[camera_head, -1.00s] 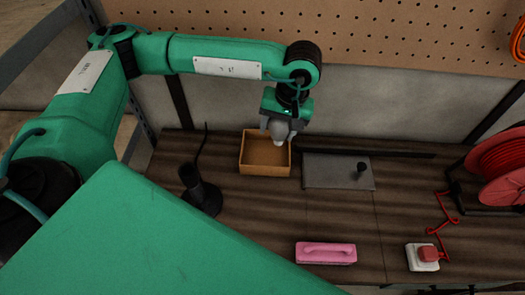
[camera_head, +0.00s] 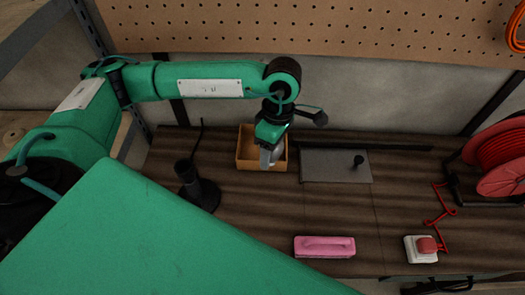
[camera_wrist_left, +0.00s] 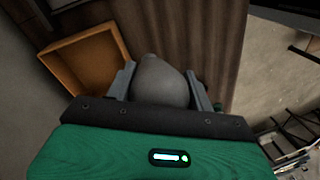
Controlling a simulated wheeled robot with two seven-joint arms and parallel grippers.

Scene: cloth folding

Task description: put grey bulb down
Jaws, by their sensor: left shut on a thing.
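The grey bulb (camera_wrist_left: 160,82) sits between the two fingers of my left gripper (camera_wrist_left: 160,85) in the left wrist view. The gripper is shut on it. In the head view my left gripper (camera_head: 268,150) is over the right part of an open wooden box (camera_head: 243,160), and the bulb is mostly hidden by the fingers. In the wrist view the box (camera_wrist_left: 62,68) lies to the left of the bulb. I cannot tell how high the bulb is above the table. My right gripper is not in view.
A black lamp-like socket stand (camera_head: 200,190) stands left of the box on the dark wooden table (camera_head: 250,225). A grey plate (camera_head: 330,166) with a black knob lies to the right. A pink block (camera_head: 325,247), a red button (camera_head: 427,245) and a red cable reel (camera_head: 500,160) are further right.

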